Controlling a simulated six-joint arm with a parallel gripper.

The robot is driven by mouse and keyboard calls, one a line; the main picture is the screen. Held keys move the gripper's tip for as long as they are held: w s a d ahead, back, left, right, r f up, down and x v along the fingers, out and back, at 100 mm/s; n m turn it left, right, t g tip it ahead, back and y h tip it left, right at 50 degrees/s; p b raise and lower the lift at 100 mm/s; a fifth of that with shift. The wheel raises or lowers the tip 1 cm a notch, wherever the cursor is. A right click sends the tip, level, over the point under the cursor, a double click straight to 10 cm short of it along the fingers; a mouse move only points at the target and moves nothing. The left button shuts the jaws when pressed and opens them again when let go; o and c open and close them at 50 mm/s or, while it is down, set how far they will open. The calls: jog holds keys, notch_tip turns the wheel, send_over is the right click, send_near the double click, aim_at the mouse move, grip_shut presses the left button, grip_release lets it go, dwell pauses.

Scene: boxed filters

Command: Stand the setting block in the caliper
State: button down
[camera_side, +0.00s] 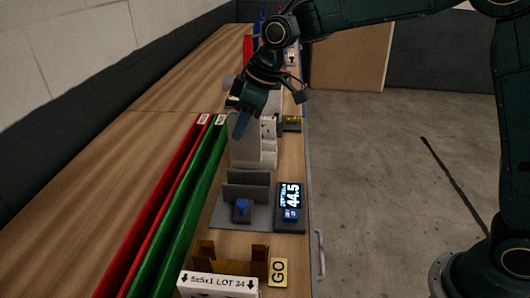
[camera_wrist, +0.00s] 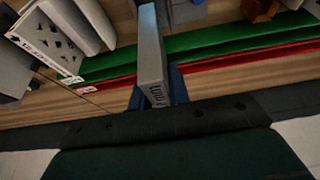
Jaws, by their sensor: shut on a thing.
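My gripper (camera_side: 241,122) is shut on a light grey slab (camera_side: 246,152), which I take to be the setting block. A blue finger lies against its broad near face, and the slab hangs roughly upright below. In the wrist view the block (camera_wrist: 151,60) shows nearly edge-on, with partly readable print near the blue fingers (camera_wrist: 158,96). The caliper (camera_side: 245,192) stands nearer the side camera, with grey upright plates, a grey base and a blue piece (camera_side: 241,207). Its display (camera_side: 290,201) reads 44.5. The block looks just beyond the caliper; its height above the bench is unclear.
Long green (camera_side: 192,190) and red (camera_side: 160,205) channels run along the left. White label-bearing pieces (camera_side: 268,130) stand close behind the block. An amber holder (camera_side: 231,254), a white "5x5x1 LOT 34" box (camera_side: 217,284) and a GO plate (camera_side: 278,272) are in front.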

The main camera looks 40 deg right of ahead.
aim_at(247, 159)
jog(key=shift+f, duration=1.8)
jog(key=shift+f, duration=3.55)
dwell(1.5)
jog(key=c, duration=1.3)
grip_release()
jog(key=shift+o, duration=0.2)
jog(key=shift+s+r, duration=0.1)
